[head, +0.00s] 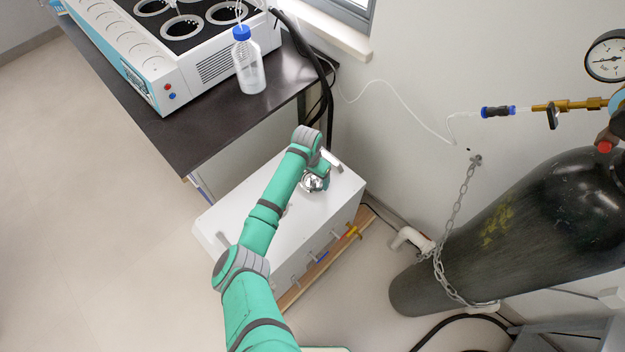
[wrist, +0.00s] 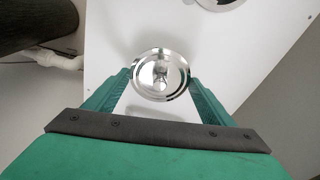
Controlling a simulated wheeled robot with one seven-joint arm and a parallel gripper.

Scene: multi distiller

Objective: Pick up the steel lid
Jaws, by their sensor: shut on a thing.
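The steel lid (wrist: 160,75) is a round shiny disc with a raised rim, in the middle of the wrist view. In the head view the lid (head: 314,182) shows at the end of my arm, partly covered by it, over the top of a white box-shaped unit (head: 240,205). My gripper (wrist: 160,82) has its two green fingers on either side of the lid, shut on its edges. Whether the lid touches the surface below, I cannot tell. In the head view my gripper (head: 318,174) is mostly hidden by my wrist.
A dark bench (head: 185,135) with a multi-position distiller (head: 190,50) and a blue-capped bottle (head: 248,65) stands behind at left. A dark gas cylinder (head: 520,225), held by a chain (head: 452,215), leans across the right. Open floor (head: 90,220) lies at left.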

